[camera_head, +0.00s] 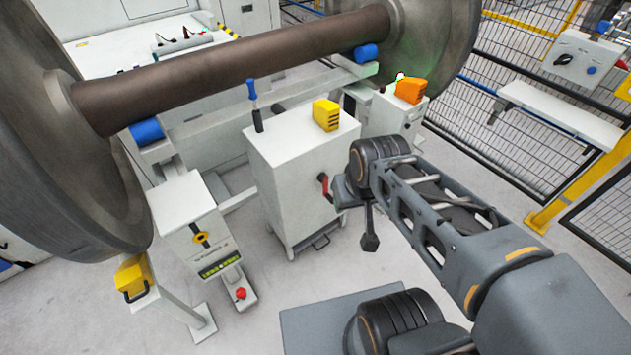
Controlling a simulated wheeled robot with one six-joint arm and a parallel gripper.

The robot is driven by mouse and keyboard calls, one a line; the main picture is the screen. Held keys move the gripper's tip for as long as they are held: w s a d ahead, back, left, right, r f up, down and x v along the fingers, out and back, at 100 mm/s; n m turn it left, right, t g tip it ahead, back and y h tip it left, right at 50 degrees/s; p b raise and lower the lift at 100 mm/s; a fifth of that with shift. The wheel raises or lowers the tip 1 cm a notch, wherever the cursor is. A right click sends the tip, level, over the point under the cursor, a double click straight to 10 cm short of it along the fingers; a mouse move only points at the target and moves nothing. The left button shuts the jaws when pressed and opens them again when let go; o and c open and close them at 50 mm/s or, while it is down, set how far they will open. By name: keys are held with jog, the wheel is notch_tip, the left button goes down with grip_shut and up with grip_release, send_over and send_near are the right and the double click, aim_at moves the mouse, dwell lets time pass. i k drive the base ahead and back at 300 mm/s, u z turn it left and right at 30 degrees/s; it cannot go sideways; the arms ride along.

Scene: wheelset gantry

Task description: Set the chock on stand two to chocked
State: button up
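A yellow block (326,114), perhaps a chock, sits on top of the white cabinet (290,137) in the middle. An orange block (411,90) sits on a white stand (394,113) at the right, close to the right wheel. A yellow block with a black handle (133,277) is at the lower left, below the left wheel. No stand number is readable, so I cannot tell which is stand two's chock. My gripper (369,243) hangs pointing down in front of the cabinet's right side, apart from these blocks. Its fingers are too small and dark to judge.
A wheelset axle (240,65) crosses above, resting near blue rollers (147,132). A red handle (325,187) is on the cabinet side near my gripper. A blue-handled tool (254,103) stands on the cabinet. A control box (211,240) is at left; mesh fencing (520,150) at right.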

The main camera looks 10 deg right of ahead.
aim_at(133, 276)
jog(key=u, duration=2.1)
jog(key=k, duration=0.4)
jog(key=u, duration=0.6)
jog(key=k, duration=0.95)
jog(key=z, duration=0.25)
jog(key=i, duration=1.75)
jog(key=u, duration=0.85)
